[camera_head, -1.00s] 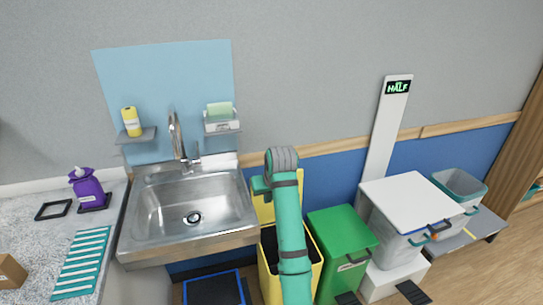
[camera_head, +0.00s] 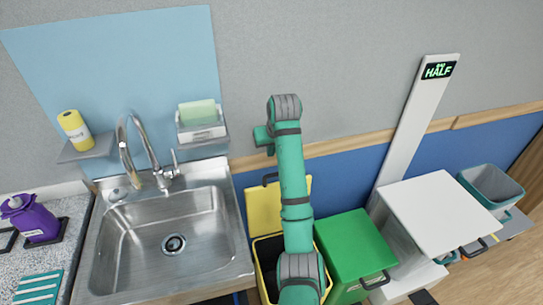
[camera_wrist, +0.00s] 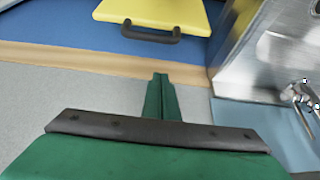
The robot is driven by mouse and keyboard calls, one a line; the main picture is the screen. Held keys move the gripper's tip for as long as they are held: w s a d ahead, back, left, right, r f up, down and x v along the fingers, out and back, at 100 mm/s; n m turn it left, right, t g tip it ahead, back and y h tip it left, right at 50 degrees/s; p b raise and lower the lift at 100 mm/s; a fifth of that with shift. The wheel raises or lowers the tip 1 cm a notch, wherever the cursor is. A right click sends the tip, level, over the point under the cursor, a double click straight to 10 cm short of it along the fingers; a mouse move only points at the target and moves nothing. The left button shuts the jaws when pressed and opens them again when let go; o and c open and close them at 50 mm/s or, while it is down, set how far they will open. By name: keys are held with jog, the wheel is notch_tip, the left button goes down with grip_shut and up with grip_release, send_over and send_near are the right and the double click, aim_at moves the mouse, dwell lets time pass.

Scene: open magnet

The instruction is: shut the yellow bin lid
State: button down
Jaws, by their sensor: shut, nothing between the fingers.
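The yellow bin lid (camera_head: 263,212) stands open, raised upright against the blue wall panel behind its bin. Its dark handle is at the top edge in the head view. The yellow lid (camera_wrist: 170,12) and its handle (camera_wrist: 150,34) also show upside down at the top of the wrist view. The yellow bin (camera_head: 257,268) is open with a dark inside, partly hidden behind my arm. My gripper (camera_wrist: 160,78) is shut and empty. It is apart from the lid, in front of the wall and above the lid's handle.
A steel sink (camera_head: 170,235) is left of the bin. A green bin (camera_head: 352,248) with its lid shut stands close on the right. Farther right are a white-topped box (camera_head: 440,210) and a teal-rimmed tub (camera_head: 493,187). The wall is close behind.

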jog(key=w+x, duration=0.1)
jog(key=x, duration=1)
jog(key=shift+s+d+r, duration=0.1)
jog(key=shift+s+d, duration=0.1)
jog(key=shift+s, duration=0.55)
jog(key=shift+s+d+r, duration=0.1)
jog(key=shift+s+d, duration=0.15)
jog(key=shift+s, duration=0.5)
jog(key=shift+s+d+r, duration=0.1)
jog(key=shift+s+d, duration=0.1)
jog(key=shift+s, duration=0.55)
jog(key=shift+f, duration=0.1)
